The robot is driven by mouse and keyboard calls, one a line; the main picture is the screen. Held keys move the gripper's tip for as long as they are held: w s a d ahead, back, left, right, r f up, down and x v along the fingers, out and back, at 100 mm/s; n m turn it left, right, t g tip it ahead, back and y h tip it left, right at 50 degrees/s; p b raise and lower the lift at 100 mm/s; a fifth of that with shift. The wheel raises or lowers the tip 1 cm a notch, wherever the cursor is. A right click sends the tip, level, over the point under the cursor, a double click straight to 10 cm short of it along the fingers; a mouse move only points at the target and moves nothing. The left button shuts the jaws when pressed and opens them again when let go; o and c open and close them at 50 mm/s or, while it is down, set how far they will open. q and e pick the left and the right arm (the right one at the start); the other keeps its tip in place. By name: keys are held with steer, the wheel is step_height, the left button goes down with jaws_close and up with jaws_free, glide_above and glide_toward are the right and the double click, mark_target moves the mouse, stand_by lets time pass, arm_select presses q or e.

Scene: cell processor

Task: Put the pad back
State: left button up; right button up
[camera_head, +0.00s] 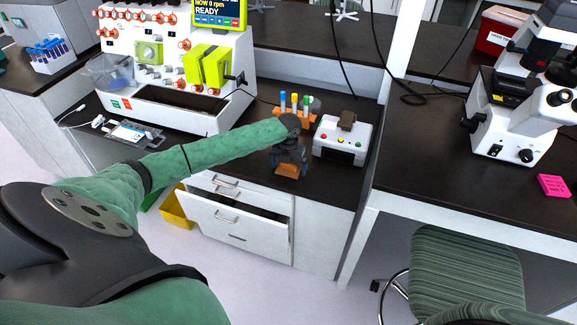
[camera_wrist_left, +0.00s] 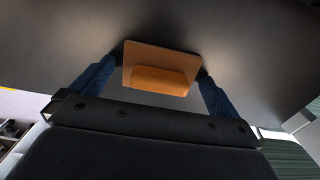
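An orange-brown block-like pad (camera_head: 288,170) is at the tip of my left gripper (camera_head: 290,158), low over the front edge of the dark bench. In the left wrist view the pad (camera_wrist_left: 160,76) fills the space between the two blue fingers of the left gripper (camera_wrist_left: 158,88), which reach both its sides. The left gripper appears shut on it. Whether the pad touches the bench top I cannot tell. My right gripper is in neither view.
An orange rack (camera_head: 293,115) with colored tubes stands just behind the gripper. A white box with colored buttons (camera_head: 342,142) is close on its right. The cell processor (camera_head: 165,60) is at the left. A drawer (camera_head: 232,222) below is partly open.

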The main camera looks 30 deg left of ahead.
arm_select(q)
steer(key=shift+r, duration=0.5)
step_height(320, 180, up, 10)
steer(key=b, duration=0.3)
steer(key=shift+f, duration=0.1)
steer(key=shift+r, duration=0.75)
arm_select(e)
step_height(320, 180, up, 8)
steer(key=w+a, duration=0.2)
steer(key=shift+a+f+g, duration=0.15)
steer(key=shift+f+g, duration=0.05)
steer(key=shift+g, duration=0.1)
